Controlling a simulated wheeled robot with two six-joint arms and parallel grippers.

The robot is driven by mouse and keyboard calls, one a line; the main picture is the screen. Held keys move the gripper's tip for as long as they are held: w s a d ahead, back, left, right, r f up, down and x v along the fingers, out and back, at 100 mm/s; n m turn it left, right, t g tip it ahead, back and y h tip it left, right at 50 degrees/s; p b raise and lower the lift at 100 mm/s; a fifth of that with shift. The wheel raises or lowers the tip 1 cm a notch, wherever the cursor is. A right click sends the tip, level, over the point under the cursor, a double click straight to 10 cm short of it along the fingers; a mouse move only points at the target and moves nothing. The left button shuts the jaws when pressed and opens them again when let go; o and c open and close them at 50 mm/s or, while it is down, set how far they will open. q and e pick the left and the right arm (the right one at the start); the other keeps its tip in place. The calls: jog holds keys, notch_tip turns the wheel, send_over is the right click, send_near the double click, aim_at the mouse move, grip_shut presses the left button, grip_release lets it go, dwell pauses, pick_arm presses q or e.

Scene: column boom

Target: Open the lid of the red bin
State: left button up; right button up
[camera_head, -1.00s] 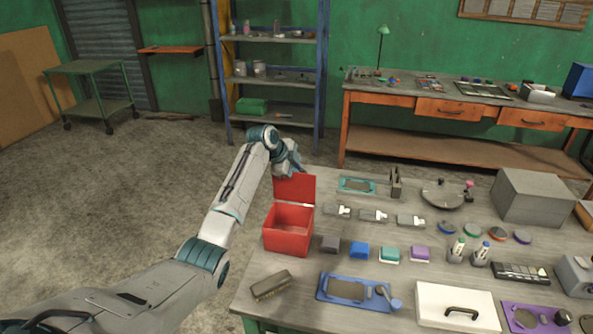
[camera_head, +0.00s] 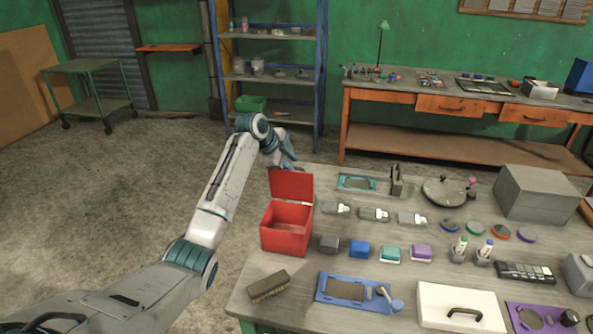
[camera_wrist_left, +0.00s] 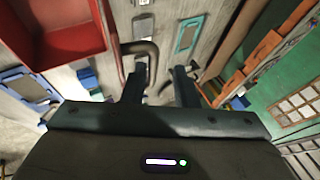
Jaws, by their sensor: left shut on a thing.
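The red bin (camera_head: 285,239) stands at the left edge of the grey table, its inside visible from above. Its red lid (camera_head: 291,184) is raised, standing roughly upright at the bin's back edge. My left gripper (camera_head: 287,163) is at the lid's top edge, on its far side; it is shut on the lid, though the lid and my wrist partly hide the contact. My right gripper is not in view.
A shelf (camera_head: 270,77) and a workbench (camera_head: 430,100) stand behind. Open floor lies left of the table.

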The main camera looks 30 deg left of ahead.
pick_arm(q)
jog(key=b+v, duration=0.1)
jog(key=v, duration=0.7)
jog(key=shift+b, duration=0.3)
jog(key=shift+s+d+r, duration=0.1)
jog(key=shift+s, duration=0.1)
